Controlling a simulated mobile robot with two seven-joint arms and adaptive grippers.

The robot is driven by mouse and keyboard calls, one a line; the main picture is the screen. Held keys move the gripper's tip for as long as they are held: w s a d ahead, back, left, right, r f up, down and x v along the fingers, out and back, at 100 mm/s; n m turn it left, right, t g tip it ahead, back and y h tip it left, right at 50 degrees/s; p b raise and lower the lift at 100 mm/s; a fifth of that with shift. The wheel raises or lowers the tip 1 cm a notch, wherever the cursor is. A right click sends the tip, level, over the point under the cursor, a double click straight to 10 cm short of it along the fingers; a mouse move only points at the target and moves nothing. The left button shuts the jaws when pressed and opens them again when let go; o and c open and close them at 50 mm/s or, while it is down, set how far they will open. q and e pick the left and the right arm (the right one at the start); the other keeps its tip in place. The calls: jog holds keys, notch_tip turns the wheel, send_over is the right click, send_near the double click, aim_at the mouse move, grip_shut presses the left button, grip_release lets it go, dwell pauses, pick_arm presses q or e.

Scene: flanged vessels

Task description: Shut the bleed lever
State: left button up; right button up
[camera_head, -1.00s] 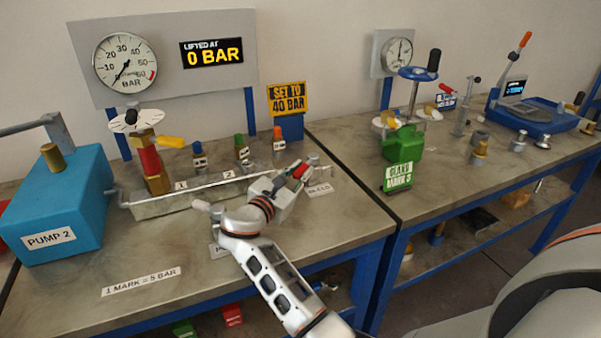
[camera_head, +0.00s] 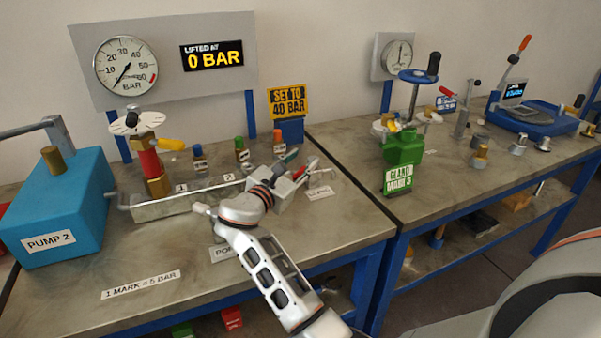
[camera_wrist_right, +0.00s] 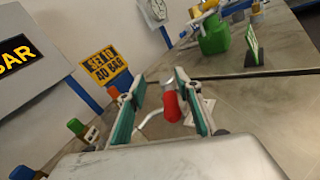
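The bleed lever's red grip (camera_wrist_right: 171,102) shows between the two fingers of my right gripper (camera_wrist_right: 159,82) in the right wrist view. A bent metal rod runs from it toward the left finger. The fingers are apart, with a wide gap on the grip's left and a small one on its right. In the head view my right gripper (camera_head: 304,158) is at the right end of the pump's bench, by the small BLEED label (camera_head: 320,192). The red grip (camera_head: 299,173) is partly hidden there by the fingers. My left gripper is out of view.
Behind stand the gauge board (camera_head: 165,60), reading 0 BAR, and the yellow SET TO 40 BAR sign (camera_head: 288,101). The blue PUMP 2 box (camera_head: 60,205) is at left. A green vessel (camera_head: 404,147) stands on the right bench.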

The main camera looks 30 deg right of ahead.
notch_tip(320, 180, up, 6)
jog(key=shift+r, duration=0.15)
jog(key=shift+d, duration=0.15)
jog(key=c, duration=0.7)
jog(key=d+n+t, duration=0.1)
jog(key=d, duration=0.2)
jog(key=d+f+n+t, duration=0.1)
jog(key=d, duration=0.3)
jog(key=d+f+n+t, duration=0.1)
jog(key=d, duration=0.2)
jog(key=shift+d+n+t, duration=0.15)
jog(key=shift+n+t, duration=0.15)
jog(key=shift+n, duration=0.1)
grip_shut()
jog(key=s+d+n+t+y, duration=0.1)
jog(key=d+n+t, duration=0.3)
jog(key=d+n, duration=0.1)
jog(key=n+g+y, duration=0.4)
jog(key=n+y, duration=1.8)
jog(key=n, duration=0.8)
send_near(302, 170)
jog(key=x, duration=0.2)
jog(key=f+p+x, duration=0.1)
jog(key=x, duration=0.2)
jog(key=shift+a+f, duration=0.1)
jog(key=shift+w+a+f, duration=0.2)
